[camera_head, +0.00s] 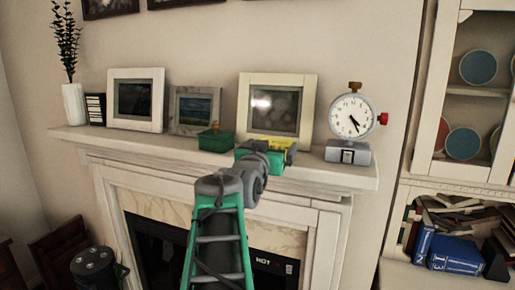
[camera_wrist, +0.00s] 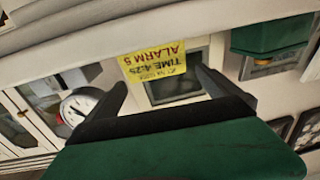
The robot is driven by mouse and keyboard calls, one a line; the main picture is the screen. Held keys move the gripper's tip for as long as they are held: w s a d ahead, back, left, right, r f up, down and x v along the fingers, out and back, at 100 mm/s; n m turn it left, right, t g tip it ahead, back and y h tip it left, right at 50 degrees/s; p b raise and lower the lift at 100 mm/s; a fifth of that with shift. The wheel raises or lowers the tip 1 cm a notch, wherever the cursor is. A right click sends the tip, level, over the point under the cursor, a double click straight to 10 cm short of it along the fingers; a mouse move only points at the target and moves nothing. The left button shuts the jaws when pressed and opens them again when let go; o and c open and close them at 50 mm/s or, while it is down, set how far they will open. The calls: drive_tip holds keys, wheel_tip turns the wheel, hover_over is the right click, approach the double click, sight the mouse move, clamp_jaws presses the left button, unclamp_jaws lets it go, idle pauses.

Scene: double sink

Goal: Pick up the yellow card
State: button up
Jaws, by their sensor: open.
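The yellow card (camera_head: 268,142) is at the mantel's front, before the cream picture frame; my arm partly hides it in the head view. In the wrist view the yellow card (camera_wrist: 155,62) appears upside down, with dark print that reads "TIME 4:25" and "ALARM 5". My gripper (camera_wrist: 160,85) is open, one dark finger to each side of the card's lower part in the picture. The card shows between the fingers; I cannot tell whether they touch it. In the head view my gripper (camera_head: 272,155) is at the mantel edge, mostly hidden by the wrist.
A dial clock (camera_head: 352,117) on a grey base stands right of the card on the mantel (camera_head: 330,174). A green box (camera_head: 216,140) sits to the left. Picture frames (camera_head: 276,108) stand behind. A white vase (camera_head: 74,104) is at the far left end.

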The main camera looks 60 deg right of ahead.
sight(277, 141)
drive_tip(key=p+x, duration=0.1)
drive_tip(key=x, duration=0.1)
drive_tip(key=p+x, duration=0.2)
drive_tip(key=x, duration=0.1)
drive_tip(key=p+x, duration=0.1)
drive_tip(key=x, duration=0.1)
drive_tip(key=shift+s+d+r, duration=0.1)
drive_tip(key=shift+s+d, duration=0.15)
drive_tip(key=shift+d, duration=0.3)
drive_tip(key=shift+a, duration=0.15)
drive_tip(key=c, duration=1.1)
